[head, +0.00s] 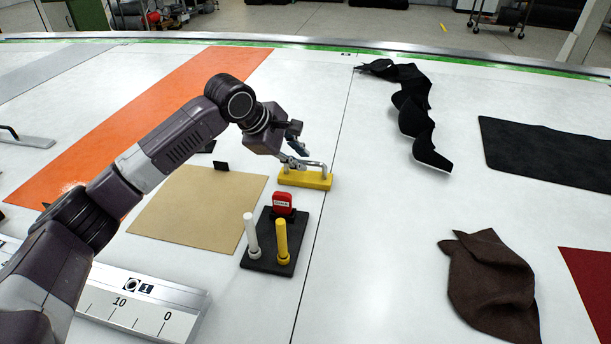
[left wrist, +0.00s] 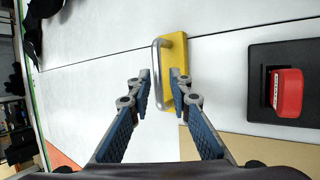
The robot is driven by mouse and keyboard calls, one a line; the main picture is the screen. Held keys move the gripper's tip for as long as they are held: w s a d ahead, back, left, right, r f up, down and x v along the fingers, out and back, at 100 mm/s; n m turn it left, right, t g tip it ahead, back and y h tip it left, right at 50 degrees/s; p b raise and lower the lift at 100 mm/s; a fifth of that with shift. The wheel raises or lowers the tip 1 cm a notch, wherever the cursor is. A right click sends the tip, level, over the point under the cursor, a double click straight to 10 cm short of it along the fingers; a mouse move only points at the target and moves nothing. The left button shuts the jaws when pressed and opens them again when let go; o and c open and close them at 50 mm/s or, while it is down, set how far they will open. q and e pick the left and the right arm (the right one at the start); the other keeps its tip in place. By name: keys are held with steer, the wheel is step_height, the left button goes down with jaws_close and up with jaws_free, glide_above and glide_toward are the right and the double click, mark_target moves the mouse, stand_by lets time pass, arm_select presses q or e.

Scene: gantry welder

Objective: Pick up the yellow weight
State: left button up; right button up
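The yellow weight (head: 305,181) is a low yellow bar with a silver metal handle on top. It lies on the white table just beyond the black stand in the head view. My left gripper (head: 297,160) is at the handle, coming in from the left. In the left wrist view, the yellow weight (left wrist: 179,50) lies ahead of the open fingers. My left gripper (left wrist: 160,82) has one finger on each side of the handle, with a gap visible between them. I cannot tell whether either finger touches it. My right gripper is not in view.
A black stand (head: 259,259) holds a white peg, a yellow peg and a red block close to the weight. A tan sheet (head: 190,215) lies to the left. Black cloth (head: 411,98) and brown cloth (head: 490,285) lie right. White table between them is clear.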

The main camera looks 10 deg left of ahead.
mark_target(304, 162)
arm_select(q)
steer(key=x, duration=0.4)
steer(key=shift+w+a+f+p, duration=0.15)
steer(key=shift+w+f+p, duration=0.05)
steer(key=shift+w+p, duration=0.1)
steer(key=shift+c, duration=0.3)
jaws_close()
steer(key=shift+w+r, duration=0.1)
steer(key=shift+r, duration=0.1)
